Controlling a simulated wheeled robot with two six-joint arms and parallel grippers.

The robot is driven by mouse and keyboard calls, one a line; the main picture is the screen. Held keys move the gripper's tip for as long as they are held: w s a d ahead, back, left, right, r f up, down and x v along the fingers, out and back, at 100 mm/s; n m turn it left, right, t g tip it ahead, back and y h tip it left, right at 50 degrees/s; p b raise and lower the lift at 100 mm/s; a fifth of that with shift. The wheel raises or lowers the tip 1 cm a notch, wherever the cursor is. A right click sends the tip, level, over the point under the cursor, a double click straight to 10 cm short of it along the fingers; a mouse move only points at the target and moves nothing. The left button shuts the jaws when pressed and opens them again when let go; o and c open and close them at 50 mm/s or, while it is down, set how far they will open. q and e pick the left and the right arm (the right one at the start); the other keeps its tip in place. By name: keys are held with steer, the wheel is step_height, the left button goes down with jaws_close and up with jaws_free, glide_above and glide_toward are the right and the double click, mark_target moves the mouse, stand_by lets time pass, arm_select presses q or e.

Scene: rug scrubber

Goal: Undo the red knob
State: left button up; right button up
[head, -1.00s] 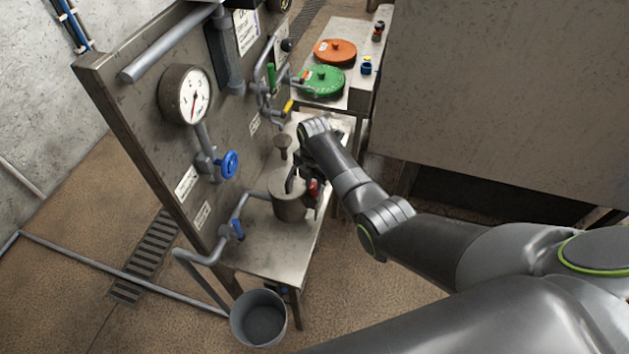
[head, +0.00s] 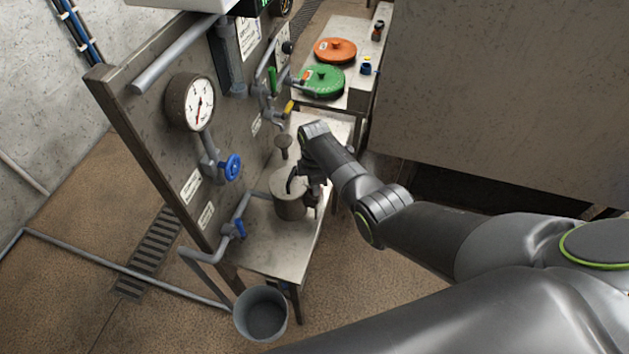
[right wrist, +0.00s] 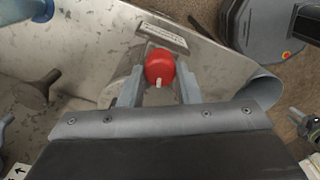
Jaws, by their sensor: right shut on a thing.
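The red knob (right wrist: 160,66) shows in the right wrist view, with a small white mark on its lower side. It sits between the two fingers of my right gripper (right wrist: 160,88), which is shut on it. In the head view my right gripper (head: 306,182) is at the right side of the metal pot-like vessel (head: 290,207) on the bench. The knob is hidden there behind the gripper. My left gripper is not in view.
The panel carries a gauge (head: 200,103), a blue handwheel (head: 232,166) and pipes. A bucket (head: 261,314) stands on the floor in front of the bench (head: 270,255). Orange (head: 335,50) and green (head: 322,80) round lids lie on the back bench.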

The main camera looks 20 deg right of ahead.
steer(key=shift+m, duration=0.3)
steer(key=o, duration=1)
steer(key=shift+c, duration=0.2)
steer(key=shift+r, duration=0.1)
step_height(320, 180, up, 17)
steer(key=b, duration=0.1)
steer(key=shift+r, duration=0.15)
